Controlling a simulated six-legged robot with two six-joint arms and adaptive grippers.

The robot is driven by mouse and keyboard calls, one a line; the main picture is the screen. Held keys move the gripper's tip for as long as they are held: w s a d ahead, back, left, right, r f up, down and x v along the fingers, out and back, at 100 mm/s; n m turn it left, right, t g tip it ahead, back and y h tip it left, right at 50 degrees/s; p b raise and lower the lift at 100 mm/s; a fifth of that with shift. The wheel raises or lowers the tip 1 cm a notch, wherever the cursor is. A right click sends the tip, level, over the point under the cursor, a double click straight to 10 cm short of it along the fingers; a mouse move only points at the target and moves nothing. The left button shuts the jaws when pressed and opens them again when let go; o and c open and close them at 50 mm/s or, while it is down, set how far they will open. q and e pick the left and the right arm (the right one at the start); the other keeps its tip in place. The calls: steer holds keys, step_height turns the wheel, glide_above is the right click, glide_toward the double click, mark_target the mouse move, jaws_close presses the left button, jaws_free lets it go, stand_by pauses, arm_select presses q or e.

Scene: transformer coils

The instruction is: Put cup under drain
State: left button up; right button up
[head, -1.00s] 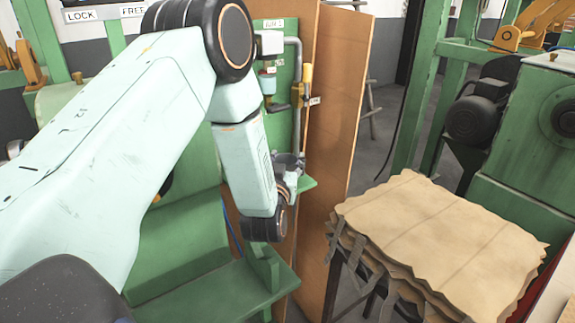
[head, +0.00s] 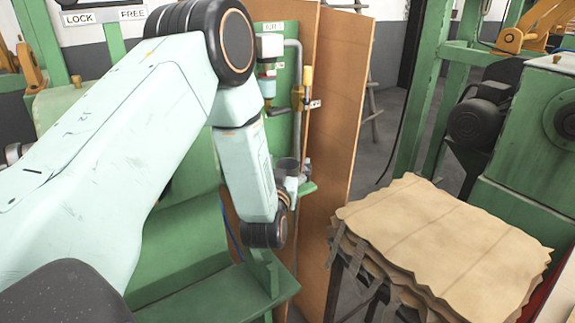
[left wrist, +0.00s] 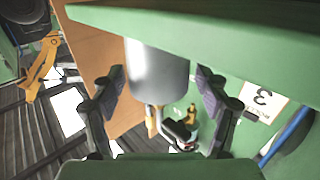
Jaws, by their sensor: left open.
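A grey metal cup (head: 287,166) stands on a small green shelf (head: 308,187) beside the wooden panel. The left wrist view is turned over: there the cup (left wrist: 158,75) meets the shelf edge (left wrist: 220,30) at the top. My left gripper (head: 291,178) is open at the cup, and in the left wrist view its fingers (left wrist: 160,82) are apart on either side of it. Contact cannot be told. A grey drain pipe (head: 297,60) with a yellow-handled valve (head: 307,77) runs down above the shelf area. My right gripper is out of view.
A brown wooden panel (head: 340,100) stands right of the shelf. A stack of brown sheets (head: 445,230) lies on a stand at the right. A green machine (head: 530,140) is behind it. My left arm covers much of the left side.

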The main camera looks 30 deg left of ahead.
arm_select(q)
steer(key=shift+w, duration=0.3)
steer(key=shift+s+d, duration=0.2)
steer(key=v, duration=0.6)
steer(key=shift+s+a+r, duration=0.15)
steer(key=shift+r, duration=0.1)
steer(key=shift+s+d, duration=0.2)
steer(key=shift+s, duration=0.25)
